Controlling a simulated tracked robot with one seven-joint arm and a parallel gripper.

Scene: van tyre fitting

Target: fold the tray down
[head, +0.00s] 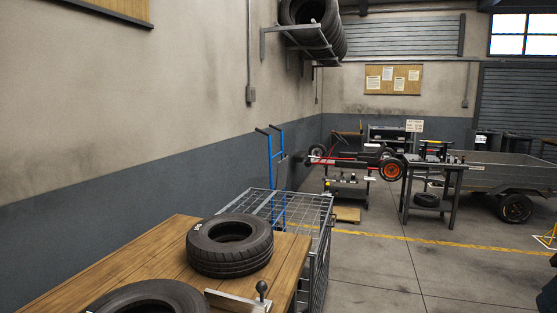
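I cannot make out a tray for certain in the head view. A pale flat metal piece (232,303) with a black ball knob (262,287) shows at the bottom edge, in front of the wooden table; most of it is cut off, and I cannot tell if it belongs to the tray. My gripper is not in view.
Two black tyres, one whole (230,258) and one cut off (150,299), lie on the wooden table (110,262). A wire cage (318,262) stands behind it. A tyre rack (322,50), blue hand truck (278,175), workbench (434,169) and trailer (500,172) are farther back.

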